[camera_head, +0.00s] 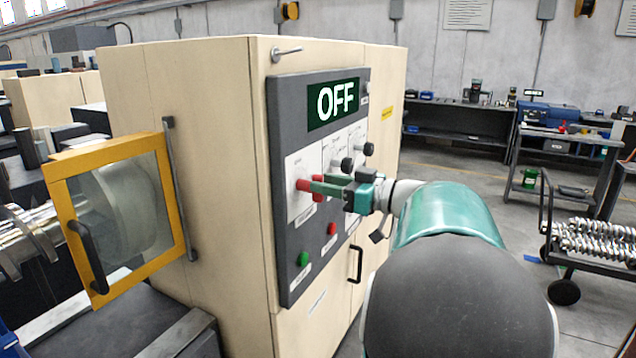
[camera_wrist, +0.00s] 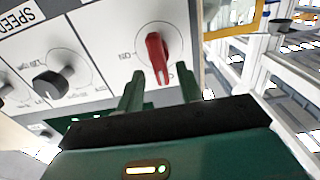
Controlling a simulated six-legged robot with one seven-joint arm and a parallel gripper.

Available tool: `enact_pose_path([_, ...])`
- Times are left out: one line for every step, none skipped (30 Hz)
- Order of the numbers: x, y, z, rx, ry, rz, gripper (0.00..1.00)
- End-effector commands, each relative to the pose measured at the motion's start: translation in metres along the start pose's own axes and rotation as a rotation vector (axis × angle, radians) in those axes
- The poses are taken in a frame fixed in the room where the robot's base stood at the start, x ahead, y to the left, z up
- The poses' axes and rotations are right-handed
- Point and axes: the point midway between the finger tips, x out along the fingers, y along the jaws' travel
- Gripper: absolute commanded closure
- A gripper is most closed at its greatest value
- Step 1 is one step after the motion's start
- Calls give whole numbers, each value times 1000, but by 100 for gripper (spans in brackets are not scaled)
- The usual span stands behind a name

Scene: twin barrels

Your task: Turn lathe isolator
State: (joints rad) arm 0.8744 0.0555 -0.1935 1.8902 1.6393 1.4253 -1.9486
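The lathe isolator is a red rotary handle (camera_wrist: 158,58) on a white plate of the grey control panel (camera_head: 277,130). In the head view its red knob (camera_head: 303,185) shows at the panel's left side, by my gripper's tips. The panel's display (camera_head: 335,103) reads OFF. My gripper (camera_wrist: 160,92) is open, its two green fingers apart. In the wrist view the lower end of the red handle lies between the fingertips, with a gap on each side. In the head view my gripper (camera_head: 316,190) reaches the panel from the right. Contact with the handle cannot be told.
Black knobs (camera_wrist: 52,82) sit beside the isolator. Below are a green button (camera_head: 303,258) and a red button (camera_head: 332,229). A yellow-framed guard (camera_head: 117,150) stands at left. A cart with metal screws (camera_head: 600,240) stands at right; the floor between is clear.

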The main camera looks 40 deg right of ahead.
Motion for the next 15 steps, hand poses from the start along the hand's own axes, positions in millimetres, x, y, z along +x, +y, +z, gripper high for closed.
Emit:
enact_pose_path([8, -1, 0, 0, 0, -2, 64])
enact_pose_path([12, -1, 0, 0, 0, -1, 64])
enact_pose_path([16, -1, 0, 0, 1, -1, 64])
enact_pose_path([18, -1, 0, 0, 1, -1, 64])
enact_pose_path([21, -2, 0, 0, 0, -1, 64])
enact_pose_path([23, -2, 0, 0, 0, 0, 64])
enact_pose_path([24, -2, 0, 0, 0, 0, 64])
enact_pose_path([25, -2, 0, 0, 0, 0, 64])
enact_pose_path([25, -2, 0, 0, 0, 0, 64])
enact_pose_path([25, -2, 0, 0, 0, 1, 64])
enact_pose_path([26, -2, 0, 0, 0, 1, 64])
enact_pose_path([25, -2, 0, 0, 0, 1, 64])
enact_pose_path([25, -2, 0, 0, 0, 1, 64])
enact_pose_path([25, -2, 0, 0, 0, 1, 64])
enact_pose_path([25, -2, 0, 0, 0, 1, 64])
